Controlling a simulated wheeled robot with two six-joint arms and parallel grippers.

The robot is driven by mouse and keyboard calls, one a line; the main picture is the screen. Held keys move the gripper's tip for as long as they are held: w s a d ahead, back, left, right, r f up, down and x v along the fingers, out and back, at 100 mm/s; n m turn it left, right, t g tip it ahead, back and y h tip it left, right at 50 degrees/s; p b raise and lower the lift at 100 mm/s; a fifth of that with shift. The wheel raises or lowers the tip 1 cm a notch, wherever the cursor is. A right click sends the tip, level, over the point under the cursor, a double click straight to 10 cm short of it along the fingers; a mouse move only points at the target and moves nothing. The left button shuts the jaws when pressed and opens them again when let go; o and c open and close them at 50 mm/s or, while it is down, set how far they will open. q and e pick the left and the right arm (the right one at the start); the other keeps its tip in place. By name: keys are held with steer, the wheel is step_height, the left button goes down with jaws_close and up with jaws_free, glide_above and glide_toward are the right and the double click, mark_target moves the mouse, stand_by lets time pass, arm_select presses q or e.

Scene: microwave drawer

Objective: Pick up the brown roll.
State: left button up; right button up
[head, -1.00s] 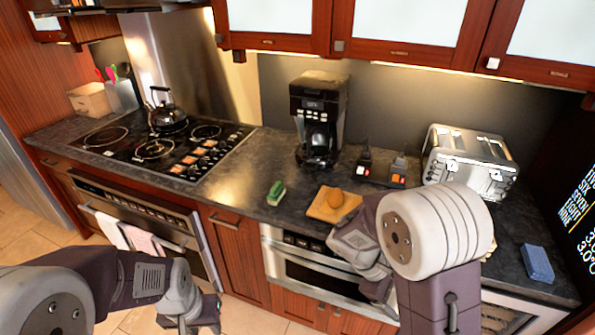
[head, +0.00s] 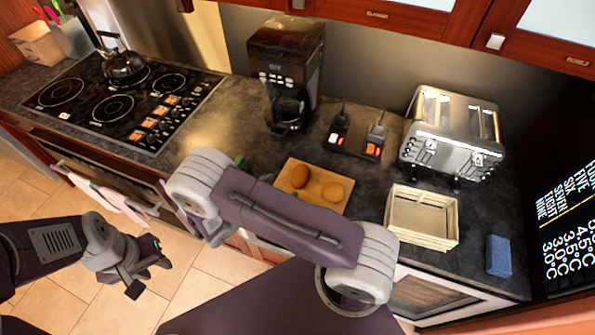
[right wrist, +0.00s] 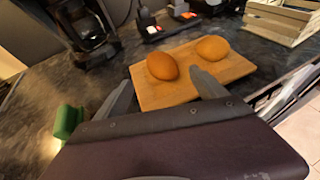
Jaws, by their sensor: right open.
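The brown roll (head: 299,176) lies on the left part of a wooden board (head: 319,204) on the counter, beside a lighter, tan roll (head: 333,190). In the right wrist view the brown roll (right wrist: 162,66) sits on the board just beyond my right gripper (right wrist: 162,78). Its fingers are spread apart and empty, pointing toward the board's near edge. In the head view my right arm's links hide this gripper. My left gripper (head: 150,274) is open and empty over the floor in front of the oven, far from the rolls.
A coffee maker (head: 287,75) and a dark stand (head: 355,139) are behind the board. A toaster (head: 453,130), a wooden crate (head: 388,217) and a blue sponge (head: 498,255) stand to the right. A green object (right wrist: 68,122) lies left of my right gripper.

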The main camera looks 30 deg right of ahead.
mark_target(295, 179)
steer(key=p+x, duration=0.1)
steer(key=x, duration=0.3)
steer(key=shift+w+d+f, duration=0.15)
steer(key=shift+w+d, duration=0.1)
steer(key=shift+d, duration=0.05)
steer(key=shift+w+d+f, duration=0.1)
steer(key=shift+d+f, duration=0.05)
steer(key=shift+d, duration=0.05)
steer(key=shift+d+p, duration=0.15)
steer(key=shift+p, duration=0.25)
steer(key=shift+s+p+x, duration=0.25)
steer(key=shift+p+x, duration=0.7)
steer(key=shift+x, duration=1.2)
steer(key=shift+w+d+f, duration=0.1)
steer(key=shift+w+f, duration=0.1)
steer(key=shift+f, duration=0.15)
steer(key=shift+s+a+r, duration=0.15)
steer(key=shift+a, duration=0.05)
steer(key=c, duration=1.4)
arm_select(q)
steer(key=r, duration=0.3)
steer(key=shift+w+d+r, duration=0.3)
steer(key=shift+d+r, duration=0.05)
steer(key=shift+r, duration=0.05)
arm_select(e)
steer(key=shift+c, duration=0.4)
steer(key=shift+d, duration=0.1)
